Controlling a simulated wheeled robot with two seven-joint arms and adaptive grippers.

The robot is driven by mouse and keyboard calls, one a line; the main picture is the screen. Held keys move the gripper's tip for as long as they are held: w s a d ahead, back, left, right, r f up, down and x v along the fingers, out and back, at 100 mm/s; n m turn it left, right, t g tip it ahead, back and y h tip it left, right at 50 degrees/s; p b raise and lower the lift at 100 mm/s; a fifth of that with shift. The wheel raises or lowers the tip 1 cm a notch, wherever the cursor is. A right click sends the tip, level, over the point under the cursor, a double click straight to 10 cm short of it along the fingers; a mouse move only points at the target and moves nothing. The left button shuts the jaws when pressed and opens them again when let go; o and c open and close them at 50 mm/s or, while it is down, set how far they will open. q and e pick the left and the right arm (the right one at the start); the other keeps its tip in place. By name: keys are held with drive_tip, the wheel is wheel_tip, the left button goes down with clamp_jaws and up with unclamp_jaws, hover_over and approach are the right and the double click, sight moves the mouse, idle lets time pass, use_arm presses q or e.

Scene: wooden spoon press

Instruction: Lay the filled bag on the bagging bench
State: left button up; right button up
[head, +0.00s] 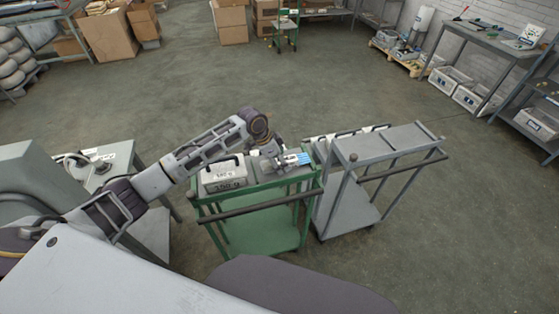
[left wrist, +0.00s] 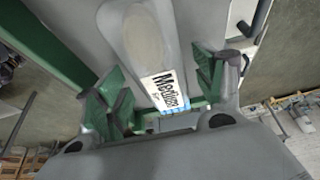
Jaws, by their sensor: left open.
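A pale bag (left wrist: 137,38) with a white label reading "Medium" lies on a grey surface in the left wrist view. In the head view a blue and white item (head: 299,158), apparently this bag, is at the right end of the green cart's top (head: 262,205). My left gripper (head: 277,164) is over that end of the cart, close to it. In the left wrist view its green-padded fingers (left wrist: 160,82) are open, one on each side of the label. Contact cannot be told. My right gripper is not in view. I cannot tell which table is the bagging bench.
A grey box marked in grams (head: 223,174) sits on the green cart. A grey cart (head: 385,143) stands close on its right. A table with equipment (head: 100,160) is at the left, a workbench (head: 490,37) at the far right. The floor behind the carts is clear.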

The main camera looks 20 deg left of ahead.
use_arm(q)
drive_tip(key=shift+r, duration=0.1)
drive_tip(key=v, duration=1.2)
drive_tip(key=shift+b, duration=0.3)
drive_tip(key=shift+o, duration=0.5)
drive_tip(key=shift+w+a+r, duration=0.1)
drive_tip(key=shift+w+r, duration=0.05)
